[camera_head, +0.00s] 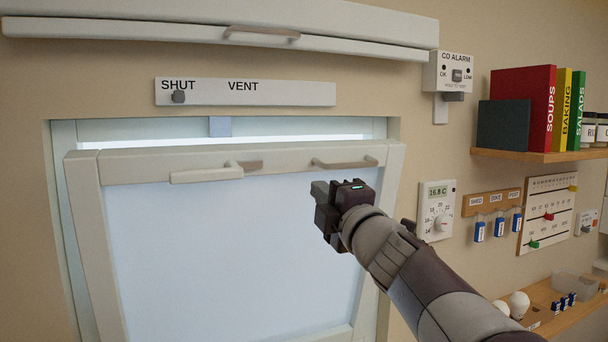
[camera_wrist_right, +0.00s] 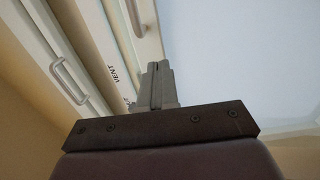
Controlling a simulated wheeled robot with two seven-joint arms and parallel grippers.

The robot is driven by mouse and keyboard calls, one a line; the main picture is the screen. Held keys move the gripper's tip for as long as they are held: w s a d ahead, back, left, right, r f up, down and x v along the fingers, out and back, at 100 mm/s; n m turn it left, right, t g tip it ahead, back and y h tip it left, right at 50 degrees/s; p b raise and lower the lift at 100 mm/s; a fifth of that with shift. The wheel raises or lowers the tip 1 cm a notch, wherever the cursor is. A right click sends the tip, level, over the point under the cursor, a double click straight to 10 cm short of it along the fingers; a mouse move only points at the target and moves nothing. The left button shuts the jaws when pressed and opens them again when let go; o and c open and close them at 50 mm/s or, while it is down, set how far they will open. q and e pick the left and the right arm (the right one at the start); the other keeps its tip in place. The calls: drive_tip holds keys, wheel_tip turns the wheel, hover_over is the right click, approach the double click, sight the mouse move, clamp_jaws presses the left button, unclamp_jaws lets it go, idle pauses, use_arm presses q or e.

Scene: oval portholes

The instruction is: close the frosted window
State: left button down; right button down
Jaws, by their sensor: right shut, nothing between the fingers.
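The frosted window (camera_head: 240,235) has a pale frame and a bluish pane. Its sash is tilted inward at the top, with a bright gap showing between its top rail and the fixed frame (camera_head: 95,133). The top rail carries a lever handle (camera_head: 207,174) at the left and a bar handle (camera_head: 345,162) at the right. My right gripper (camera_head: 322,198) is in front of the pane, below the bar handle. In the wrist view its fingers (camera_wrist_right: 158,82) are together and empty, with the top rail beside them. My left gripper is out of view.
A SHUT/VENT plate (camera_head: 285,93) with a knob near SHUT is above the window, under a white box with a handle (camera_head: 262,36). To the right are a CO alarm (camera_head: 449,70), thermostat (camera_head: 437,210), book shelf (camera_head: 530,154), key rack (camera_head: 490,203) and lower shelf (camera_head: 545,315).

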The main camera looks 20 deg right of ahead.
sight(301, 172)
drive_tip(key=x, duration=0.2)
drive_tip(key=p+x, duration=0.1)
drive_tip(key=x, duration=0.3)
drive_tip(key=shift+w+d+f+p, duration=0.1)
drive_tip(key=shift+w+d+p, duration=0.15)
drive_tip(key=shift+p, duration=0.1)
drive_tip(key=shift+w+a, duration=0.2)
drive_tip(key=shift+w, duration=0.15)
drive_tip(key=shift+d, duration=0.1)
